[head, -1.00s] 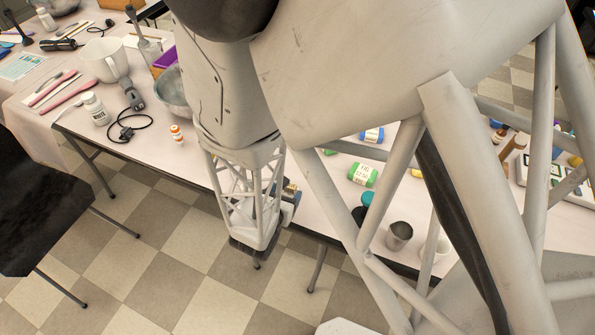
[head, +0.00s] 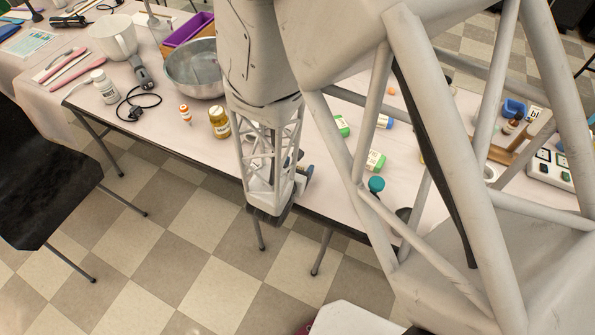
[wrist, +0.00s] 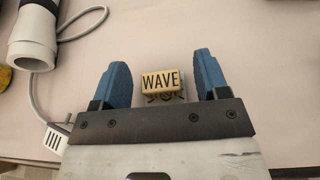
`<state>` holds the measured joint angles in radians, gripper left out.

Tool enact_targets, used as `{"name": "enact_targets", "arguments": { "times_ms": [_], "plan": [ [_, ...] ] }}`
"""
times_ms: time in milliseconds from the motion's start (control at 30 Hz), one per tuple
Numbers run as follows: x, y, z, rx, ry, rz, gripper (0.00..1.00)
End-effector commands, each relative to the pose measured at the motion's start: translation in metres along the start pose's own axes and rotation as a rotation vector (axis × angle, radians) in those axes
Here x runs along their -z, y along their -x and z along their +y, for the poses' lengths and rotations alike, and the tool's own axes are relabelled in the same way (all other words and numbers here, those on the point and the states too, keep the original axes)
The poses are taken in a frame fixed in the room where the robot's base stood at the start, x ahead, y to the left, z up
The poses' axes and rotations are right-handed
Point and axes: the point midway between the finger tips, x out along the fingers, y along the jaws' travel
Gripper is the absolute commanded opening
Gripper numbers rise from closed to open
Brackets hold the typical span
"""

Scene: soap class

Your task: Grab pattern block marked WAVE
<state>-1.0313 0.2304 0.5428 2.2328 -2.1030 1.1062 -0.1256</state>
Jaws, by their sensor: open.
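The pattern block marked WAVE (wrist: 161,83) is a small tan block on the table in the wrist view. Its dark lettering reads upright, and a dark pattern shows on its near side. My gripper (wrist: 163,80) is open, with one blue finger to the left and one to the right of the block. Clear gaps show between the block and both fingers. Whether the fingers are at the block's height cannot be told. In the head view my gripper (head: 300,180) is at the table's front edge, mostly behind my wrist, and the block is hidden there.
A white appliance with a grey cord (wrist: 36,40) lies left of my gripper in the wrist view.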

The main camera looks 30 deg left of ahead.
Motion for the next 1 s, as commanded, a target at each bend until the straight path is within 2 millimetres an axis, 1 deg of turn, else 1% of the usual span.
{"name": "enact_targets", "arguments": {
  "times_ms": [167,667,767,1000],
  "plan": [
    [0.0002,-0.0055,-0.0002,0.000,0.000,0.000,0.68],
    [0.0003,-0.0053,-0.0002,0.000,0.001,0.000,0.68],
    [0.0003,-0.0053,-0.0002,0.000,0.001,0.000,0.56],
    [0.0003,-0.0053,-0.0002,0.000,0.001,0.000,0.19]
  ]
}}
